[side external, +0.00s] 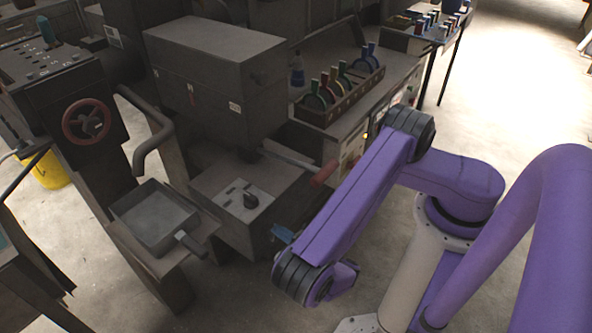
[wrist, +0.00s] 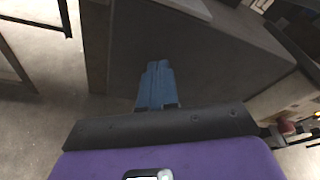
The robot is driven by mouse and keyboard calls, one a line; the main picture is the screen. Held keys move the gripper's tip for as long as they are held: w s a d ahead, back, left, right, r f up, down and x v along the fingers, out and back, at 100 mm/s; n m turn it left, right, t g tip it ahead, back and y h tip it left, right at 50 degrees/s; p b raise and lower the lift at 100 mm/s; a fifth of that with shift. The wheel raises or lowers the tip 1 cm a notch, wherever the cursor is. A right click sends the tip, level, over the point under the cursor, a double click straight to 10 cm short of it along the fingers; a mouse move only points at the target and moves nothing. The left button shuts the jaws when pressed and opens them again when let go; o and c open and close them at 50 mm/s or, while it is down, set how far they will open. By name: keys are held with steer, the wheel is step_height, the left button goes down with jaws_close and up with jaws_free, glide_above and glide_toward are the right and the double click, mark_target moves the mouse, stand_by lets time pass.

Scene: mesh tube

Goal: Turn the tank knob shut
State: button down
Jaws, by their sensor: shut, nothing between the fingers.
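A low grey box (side external: 232,237) stands in the middle of the side external view. A red handwheel (side external: 87,121) is on the dark machine at the left. I cannot tell for sure which one is the tank knob. My gripper (side external: 282,234) is low, right of the grey box, apart from both the knob and the wheel. In the wrist view its blue fingers (wrist: 158,67) are together and empty, in front of a plain grey face (wrist: 195,50).
A rack of coloured handles (side external: 340,92) stands on the bench behind. The floor in front is clear.

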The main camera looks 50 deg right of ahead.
steer(key=shift+s, duration=2.9)
steer(key=shift+a, duration=0.1)
steer(key=shift+w+a+f, duration=0.3)
steer(key=shift+w+a, duration=0.05)
steer(key=shift+w, duration=0.65)
steer(key=shift+w+a+f, duration=0.3)
steer(key=shift+w+f, duration=0.05)
steer(key=shift+w, duration=0.65)
steer(key=shift+w+a+f, duration=0.3)
steer(key=shift+w+a, duration=0.05)
steer(key=shift+w, duration=0.65)
steer(key=shift+w, duration=0.1)
steer(key=shift+d+r, duration=0.45)
steer(key=shift+d, duration=0.1)
steer(key=shift+d+r, duration=0.15)
steer(key=shift+d, duration=0.45)
